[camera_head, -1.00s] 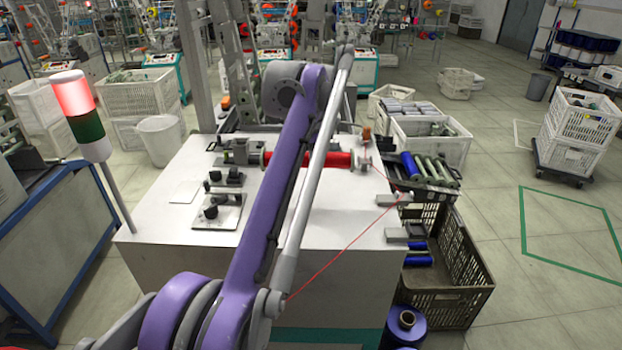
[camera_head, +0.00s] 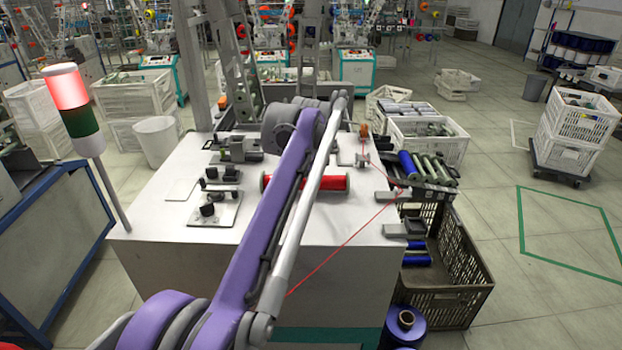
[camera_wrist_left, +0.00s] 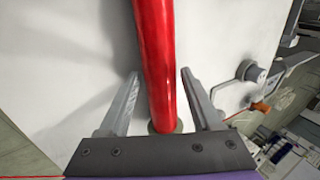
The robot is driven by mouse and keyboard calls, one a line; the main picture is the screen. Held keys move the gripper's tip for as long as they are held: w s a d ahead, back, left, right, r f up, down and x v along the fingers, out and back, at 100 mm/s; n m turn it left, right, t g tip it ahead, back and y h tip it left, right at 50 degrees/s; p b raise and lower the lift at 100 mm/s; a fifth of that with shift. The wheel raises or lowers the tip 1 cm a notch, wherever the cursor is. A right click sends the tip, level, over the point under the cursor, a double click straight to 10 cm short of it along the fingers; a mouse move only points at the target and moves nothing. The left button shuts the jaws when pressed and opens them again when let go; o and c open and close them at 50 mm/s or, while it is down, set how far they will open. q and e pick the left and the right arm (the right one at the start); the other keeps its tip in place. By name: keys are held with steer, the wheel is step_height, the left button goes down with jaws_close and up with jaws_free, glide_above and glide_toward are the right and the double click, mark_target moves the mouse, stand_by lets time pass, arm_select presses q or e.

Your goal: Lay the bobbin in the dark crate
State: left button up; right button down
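The red bobbin (camera_head: 335,182) lies crosswise above the white machine top, in front of the winding supports and partly hidden by my left arm. In the left wrist view the red bobbin (camera_wrist_left: 157,60) runs between the two fingers of my left gripper (camera_wrist_left: 158,85); its shadow falls to the left. The fingers flank it closely, and it is away from its supports, so it appears gripped. The head view hides this gripper behind the arm. The dark crate (camera_head: 462,292) stands on the floor at the machine's right side, with blue bobbins (camera_head: 417,253) at its left. My right gripper is not in view.
A red thread (camera_head: 345,243) runs from the guide at the machine's right edge down to the left. Small fixtures (camera_head: 213,205) stand on the top's left half. A rack of rollers (camera_head: 430,168) stands behind the crate. A signal lamp (camera_head: 72,110) rises at left.

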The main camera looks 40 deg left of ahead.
arm_select(q)
steer(key=shift+o, duration=0.9)
